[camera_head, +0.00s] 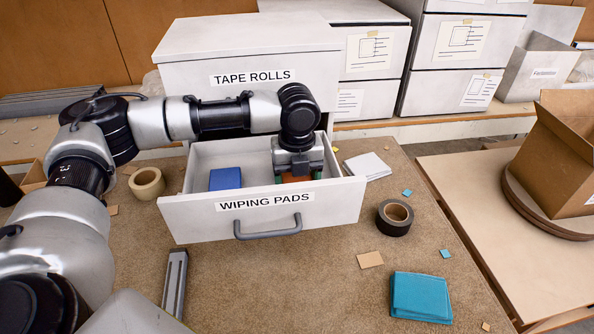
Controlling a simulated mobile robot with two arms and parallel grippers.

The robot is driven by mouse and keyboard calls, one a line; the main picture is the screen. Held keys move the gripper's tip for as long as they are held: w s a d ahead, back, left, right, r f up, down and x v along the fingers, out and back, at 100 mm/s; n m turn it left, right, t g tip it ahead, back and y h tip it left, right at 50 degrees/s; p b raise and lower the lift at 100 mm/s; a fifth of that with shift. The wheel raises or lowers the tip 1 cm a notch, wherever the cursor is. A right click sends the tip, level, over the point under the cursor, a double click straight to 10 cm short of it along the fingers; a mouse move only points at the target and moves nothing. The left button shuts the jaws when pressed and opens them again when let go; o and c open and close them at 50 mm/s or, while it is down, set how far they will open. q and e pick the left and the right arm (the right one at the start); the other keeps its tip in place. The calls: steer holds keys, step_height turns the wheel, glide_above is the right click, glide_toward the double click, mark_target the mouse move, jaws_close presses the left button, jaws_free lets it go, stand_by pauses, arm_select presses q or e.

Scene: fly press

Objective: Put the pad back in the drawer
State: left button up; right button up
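The white drawer (340,205) labelled WIPING PADS stands pulled open under the TAPE ROLLS drawer. A blue pad (225,179) lies in its left part. My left gripper (297,178) points down into the drawer's right part. Its green fingertips stand on either side of an orange-brown pad (297,179); the drawer front hides their lower ends, so I cannot tell whether they grip it. A teal pad (420,297) lies on the brown bench top at the front right, outside the drawer. My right gripper is not in view.
A dark tape roll (395,217), a pale tape roll (147,183), a white folded cloth (367,166) and a grey metal tool (175,283) lie around the drawer. Small scraps are scattered about. A cardboard box (556,150) stands on the right table. Bench space before the drawer is mostly clear.

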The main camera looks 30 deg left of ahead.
mark_target(298, 179)
arm_select(q)
steer(key=o, duration=0.8)
steer(key=shift+c, duration=0.2)
steer(key=shift+o, duration=0.3)
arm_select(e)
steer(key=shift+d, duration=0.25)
arm_select(q)
steer(key=shift+f, duration=0.1)
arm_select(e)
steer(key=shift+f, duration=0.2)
arm_select(q)
steer(key=shift+f+b, duration=0.15)
steer(key=shift+b, duration=0.25)
steer(key=shift+f+b, duration=0.2)
steer(key=shift+b, duration=0.4)
step_height(298, 179, up, 5)
steer(key=shift+d+f+b, duration=0.1)
steer(key=shift+b, duration=0.85)
step_height(298, 179, up, 5)
steer(key=shift+s, duration=0.1)
steer(key=shift+r, duration=0.75)
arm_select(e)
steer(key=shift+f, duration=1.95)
